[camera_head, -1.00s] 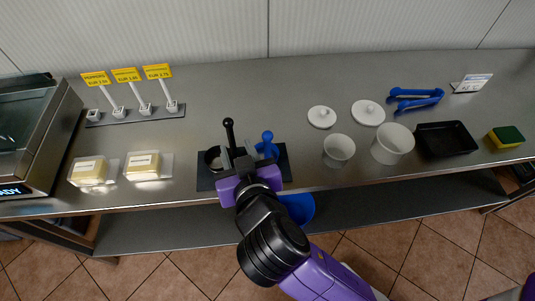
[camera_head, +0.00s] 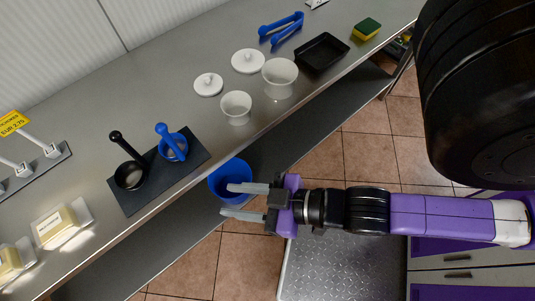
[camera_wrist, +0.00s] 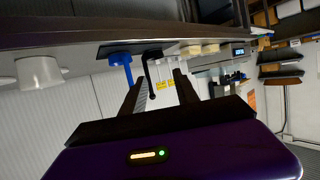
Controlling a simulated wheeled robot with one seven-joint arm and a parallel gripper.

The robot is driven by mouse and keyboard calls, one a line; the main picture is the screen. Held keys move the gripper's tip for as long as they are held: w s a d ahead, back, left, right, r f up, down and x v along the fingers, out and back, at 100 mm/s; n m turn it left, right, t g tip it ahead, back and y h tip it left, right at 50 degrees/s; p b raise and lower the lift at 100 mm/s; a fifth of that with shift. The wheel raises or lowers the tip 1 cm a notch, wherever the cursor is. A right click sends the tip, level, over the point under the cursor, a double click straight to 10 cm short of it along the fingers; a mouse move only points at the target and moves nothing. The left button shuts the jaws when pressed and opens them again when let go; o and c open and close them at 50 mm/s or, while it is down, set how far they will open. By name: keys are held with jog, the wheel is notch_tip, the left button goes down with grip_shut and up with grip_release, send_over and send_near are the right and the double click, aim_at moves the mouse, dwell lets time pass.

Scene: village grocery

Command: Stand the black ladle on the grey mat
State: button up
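The black ladle (camera_head: 130,174) rests on the grey mat (camera_head: 120,201) with its bowl down on the mat and its handle pointing up and leaning toward the back. A blue ladle (camera_head: 172,147) stands beside it on the same mat. My gripper (camera_head: 229,200) is open and empty, out in front of the counter edge, over the blue bucket and clear of both ladles. In the wrist view the fingers are apart, with the black ladle (camera_wrist: 150,72) and the blue ladle (camera_wrist: 121,60) beyond them.
A blue bucket (camera_head: 224,180) is below the counter edge. White cups (camera_head: 236,107) with lids, blue tongs (camera_head: 281,26), a black tray (camera_head: 322,52) and a sponge (camera_head: 367,28) stand to the right. Butter-like packs (camera_head: 57,226) lie to the left. The floor in front is clear.

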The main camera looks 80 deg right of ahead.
jog(key=s+d+r, duration=0.2)
jog(key=s+r, duration=0.2)
jog(key=s, duration=0.2)
jog(key=shift+d+t, duration=0.15)
jog(key=shift+t, duration=0.25)
jog(key=shift+s, duration=0.1)
